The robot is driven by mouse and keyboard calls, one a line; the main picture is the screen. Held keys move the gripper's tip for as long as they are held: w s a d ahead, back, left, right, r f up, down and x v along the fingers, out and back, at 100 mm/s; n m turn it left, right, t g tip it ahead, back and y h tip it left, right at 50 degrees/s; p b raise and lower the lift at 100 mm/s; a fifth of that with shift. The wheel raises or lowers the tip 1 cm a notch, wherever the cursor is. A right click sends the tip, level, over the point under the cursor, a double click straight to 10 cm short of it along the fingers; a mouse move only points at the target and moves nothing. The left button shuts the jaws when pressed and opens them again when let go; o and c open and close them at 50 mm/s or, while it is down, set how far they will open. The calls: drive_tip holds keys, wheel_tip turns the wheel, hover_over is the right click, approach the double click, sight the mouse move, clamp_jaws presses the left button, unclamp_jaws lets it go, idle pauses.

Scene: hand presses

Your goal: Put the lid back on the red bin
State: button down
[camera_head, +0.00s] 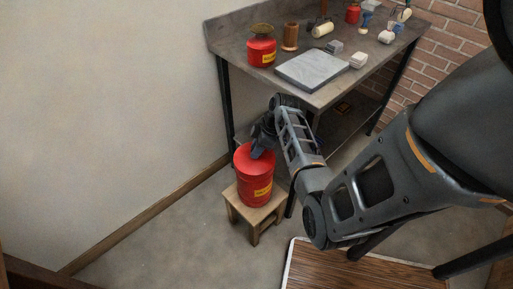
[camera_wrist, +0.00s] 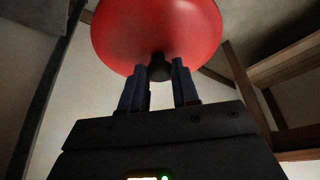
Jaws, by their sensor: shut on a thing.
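The red bin (camera_head: 254,188), with a yellow label, stands upright on a small wooden stool. The red round lid (camera_head: 243,160) is at the top of the bin, roughly level and over its opening. I cannot tell whether it rests fully on the rim. My gripper (camera_head: 259,152) is above the lid, with its fingers pointing down at it. In the wrist view, my gripper (camera_wrist: 160,78) is shut on the dark knob (camera_wrist: 160,69) of the red lid (camera_wrist: 157,30). The bin's rim and inside are hidden.
The stool (camera_head: 252,216) stands on the floor near the wall. A grey workbench (camera_head: 240,32) behind it holds a red can (camera_head: 261,52), a brown cylinder (camera_head: 290,37), a grey slab (camera_head: 312,68) and several small items. A wooden-topped surface (camera_head: 345,272) is at the front.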

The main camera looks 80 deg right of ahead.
drive_tip(key=shift+c, duration=1.4)
unclamp_jaws()
drive_tip(key=shift+r+p, duration=3.15)
drive_tip(key=shift+r, duration=0.35)
clamp_jaws()
drive_tip(key=shift+f, duration=0.3)
